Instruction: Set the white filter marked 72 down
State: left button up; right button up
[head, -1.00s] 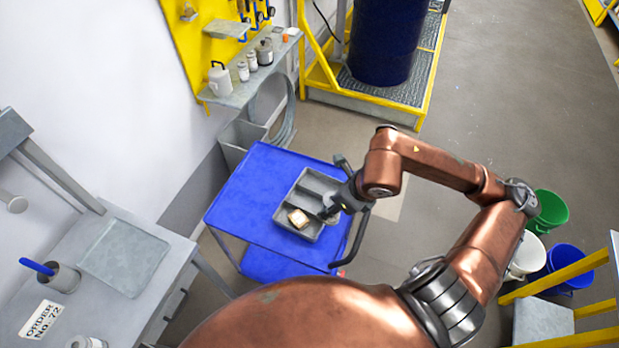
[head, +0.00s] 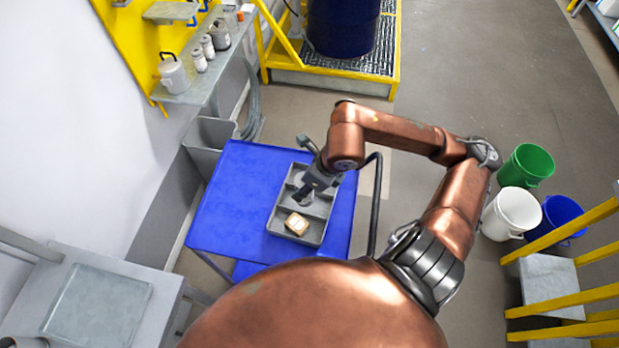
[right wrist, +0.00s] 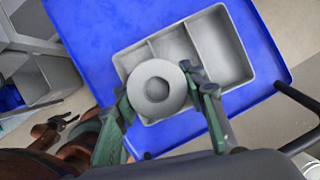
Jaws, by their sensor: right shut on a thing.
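My right gripper (head: 305,195) is shut on the white filter (right wrist: 156,88), a pale round piece with a round recess in its middle. In the right wrist view its fingers (right wrist: 155,97) sit on both sides of the filter. The filter is over the grey divided tray (right wrist: 250,78) on the blue cart; I cannot tell whether it touches the tray. The mark 72 is not readable. At the lower left of the right wrist view a small copper and dark part looks like my left arm and gripper (right wrist: 62,122).
A grey table (head: 60,260) stands at left. Buckets (head: 512,213) stand on the floor at right.

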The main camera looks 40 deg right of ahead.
jog(key=shift+w+d+f, duration=1.3)
jog(key=shift+d+f, duration=0.4)
jog(key=shift+f, duration=0.35)
jog(key=shift+w+d+f, duration=1.3)
jog(key=shift+d+f, duration=0.35)
jog(key=shift+f, duration=0.45)
jog(key=shift+w+d+f, duration=1.3)
jog(key=shift+d+f, duration=0.4)
jog(key=shift+f, duration=0.35)
jog(key=o, duration=0.7)
jog(key=shift+f, duration=0.15)
jog(key=o, duration=0.5)
jog(key=shift+c, duration=0.2)
jog(key=v, duration=1.2)
jog(key=shift+s+p, duration=0.15)
jog(key=shift+p, duration=0.15)
